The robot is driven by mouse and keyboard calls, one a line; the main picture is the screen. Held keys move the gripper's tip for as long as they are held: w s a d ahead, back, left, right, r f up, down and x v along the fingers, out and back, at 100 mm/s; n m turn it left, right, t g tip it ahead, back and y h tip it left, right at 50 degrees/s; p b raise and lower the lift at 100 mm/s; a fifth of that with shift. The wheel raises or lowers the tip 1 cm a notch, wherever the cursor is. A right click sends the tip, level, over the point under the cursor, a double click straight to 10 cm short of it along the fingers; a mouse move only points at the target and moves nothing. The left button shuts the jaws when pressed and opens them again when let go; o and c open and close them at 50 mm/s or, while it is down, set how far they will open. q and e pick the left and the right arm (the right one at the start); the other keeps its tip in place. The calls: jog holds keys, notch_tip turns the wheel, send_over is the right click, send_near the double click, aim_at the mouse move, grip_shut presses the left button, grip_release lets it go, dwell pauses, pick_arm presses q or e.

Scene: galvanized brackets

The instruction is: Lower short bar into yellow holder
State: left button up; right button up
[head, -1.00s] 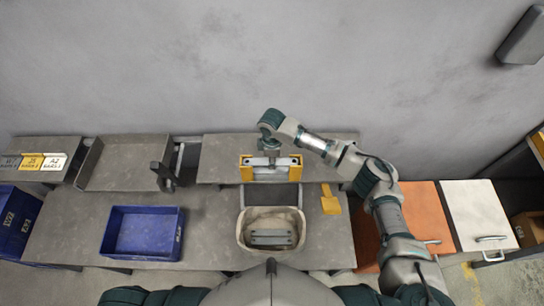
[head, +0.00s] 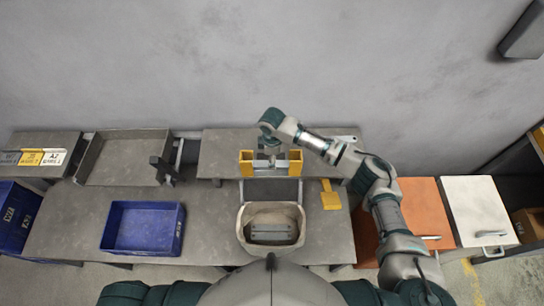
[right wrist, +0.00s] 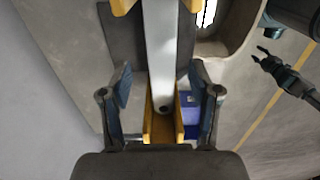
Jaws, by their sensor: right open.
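The yellow holder (head: 246,163) stands on the raised shelf at the back, with an upright yellow end on each side. My right gripper (head: 268,148) reaches over it from the right. In the right wrist view a flat grey bar (right wrist: 162,60) with a hole near its end runs lengthwise along the holder, its near end between the walls of the yellow channel (right wrist: 149,127). The open right fingers (right wrist: 165,100) stand apart on either side of the bar, not touching it. Whether the bar sits fully down is unclear. My left gripper (right wrist: 266,62) shows small, fingers apart, away from the holder.
A yellow plate (head: 330,198) lies to the right. The bench between the bins is clear.

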notch_tip(320, 180, up, 12)
dwell(0.5)
jog(key=shift+f, duration=0.1)
dwell(0.4)
